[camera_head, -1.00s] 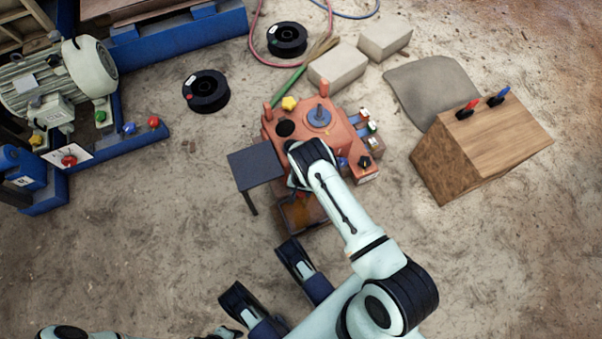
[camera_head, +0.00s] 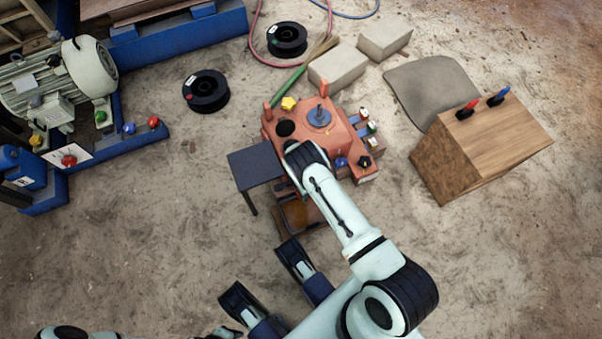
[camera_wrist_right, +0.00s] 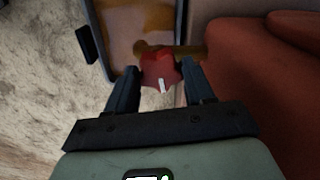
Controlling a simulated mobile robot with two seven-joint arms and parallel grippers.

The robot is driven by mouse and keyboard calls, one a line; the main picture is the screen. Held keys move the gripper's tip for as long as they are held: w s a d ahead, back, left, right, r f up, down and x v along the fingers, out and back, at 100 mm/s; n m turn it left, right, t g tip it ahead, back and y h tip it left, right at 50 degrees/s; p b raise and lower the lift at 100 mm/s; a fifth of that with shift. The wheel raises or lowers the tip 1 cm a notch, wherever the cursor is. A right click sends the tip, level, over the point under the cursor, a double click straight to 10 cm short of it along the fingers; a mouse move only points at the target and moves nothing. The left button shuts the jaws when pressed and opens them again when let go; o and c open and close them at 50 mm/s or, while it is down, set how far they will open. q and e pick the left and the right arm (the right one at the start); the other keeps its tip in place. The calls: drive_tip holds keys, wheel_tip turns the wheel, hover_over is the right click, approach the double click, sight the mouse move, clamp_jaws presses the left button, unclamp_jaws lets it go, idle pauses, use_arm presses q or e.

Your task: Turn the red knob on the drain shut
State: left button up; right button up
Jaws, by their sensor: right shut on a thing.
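The red knob (camera_wrist_right: 160,68), star-shaped with a white pointer mark toward the bottom of the picture, shows in the right wrist view. It sits on a brass-coloured drain pipe (camera_wrist_right: 190,50). My right gripper (camera_wrist_right: 162,78) has a finger on each side of the knob and is shut on it. In the head view my right forearm and wrist hide the knob and the gripper. The orange machine (camera_head: 335,138) with the drain stands in the middle; its red side also fills the right of the wrist view (camera_wrist_right: 255,75).
A tray with brown contents (camera_head: 302,214) lies below the machine; its pale rim shows in the wrist view (camera_wrist_right: 101,45). A dark small table (camera_head: 255,165) stands left of the machine. A wooden block with switches (camera_head: 485,140) is at the right. Bare ground lies left.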

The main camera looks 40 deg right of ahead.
drive_tip(key=shift+m, duration=0.3)
drive_tip(key=o, duration=1)
drive_tip(key=shift+o, duration=0.2)
use_arm(q)
drive_tip(key=w+d+r+t+p, duration=0.1)
drive_tip(key=w+r+t+p, duration=0.2)
drive_tip(key=w, duration=0.5)
wheel_tip(320, 180, up, 2)
drive_tip(key=shift+w+r+m+p, duration=0.25)
drive_tip(key=shift+w+m+p, duration=0.1)
drive_tip(key=shift+p, duration=0.4)
use_arm(e)
wheel_tip(320, 180, up, 14)
drive_tip(key=shift+f, duration=0.25)
